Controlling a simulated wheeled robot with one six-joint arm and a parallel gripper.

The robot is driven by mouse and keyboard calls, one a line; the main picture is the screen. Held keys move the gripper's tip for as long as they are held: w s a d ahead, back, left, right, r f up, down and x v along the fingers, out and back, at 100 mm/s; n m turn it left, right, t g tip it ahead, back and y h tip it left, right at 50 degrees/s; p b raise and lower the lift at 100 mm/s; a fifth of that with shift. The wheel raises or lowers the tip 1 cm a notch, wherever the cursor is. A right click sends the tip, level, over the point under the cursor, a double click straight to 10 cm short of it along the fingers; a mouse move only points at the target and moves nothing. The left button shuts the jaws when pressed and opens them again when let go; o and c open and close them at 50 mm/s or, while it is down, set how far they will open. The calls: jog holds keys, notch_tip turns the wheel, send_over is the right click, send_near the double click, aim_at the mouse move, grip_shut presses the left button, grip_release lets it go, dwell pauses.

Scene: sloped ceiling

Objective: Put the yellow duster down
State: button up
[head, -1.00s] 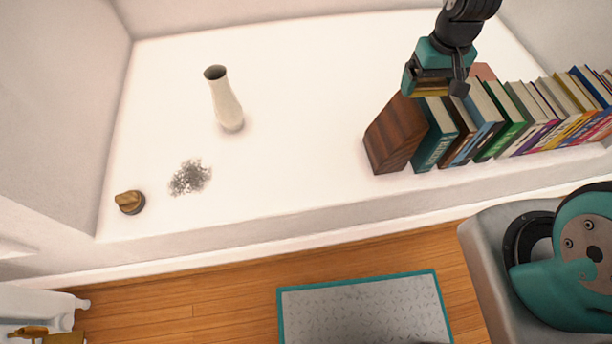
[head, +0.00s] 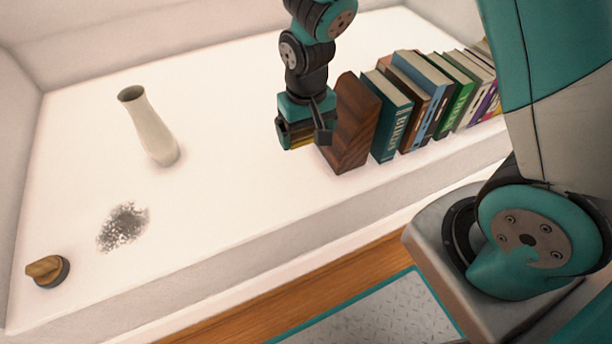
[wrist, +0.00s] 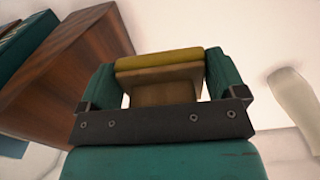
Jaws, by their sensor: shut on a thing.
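My gripper (head: 306,132) is shut on the yellow duster (head: 300,144), beside the left end of the book row. In the head view only a strip of the duster shows under the jaws. In the wrist view the duster (wrist: 172,60) has a yellow strip on a wooden block, between the two teal fingers of my gripper (wrist: 165,85). I cannot tell from these views whether its underside touches the white surface.
The white ledge (head: 225,190) bears a wooden bookend (head: 352,125) and books (head: 392,125) close right of my gripper. A pale vase (head: 150,127), a grey dust patch (head: 122,227) and a brown knob-like object (head: 47,270) are to the left.

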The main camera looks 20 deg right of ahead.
notch_tip(320, 180, down, 13)
jog(key=b, duration=0.3)
jog(key=shift+r+b, duration=0.1)
jog(key=shift+b, duration=0.3)
jog(key=o, duration=0.5)
jog(key=shift+f, duration=0.2)
jog(key=shift+c, duration=0.2)
jog(key=shift+o, duration=0.8)
notch_tip(320, 180, up, 12)
jog(key=p, duration=0.4)
jog(key=shift+r+p, duration=0.1)
jog(key=shift+p, duration=0.2)
notch_tip(320, 180, up, 11)
jog(key=n+y, duration=0.2)
send_over(306, 178)
jog(key=s+a, duration=0.3)
jog(key=s, duration=0.2)
jog(key=s+a+r+n+y, duration=0.2)
jog(key=s+r+n, duration=0.3)
jog(key=s+r, duration=0.5)
jog(key=shift+s, duration=1.15)
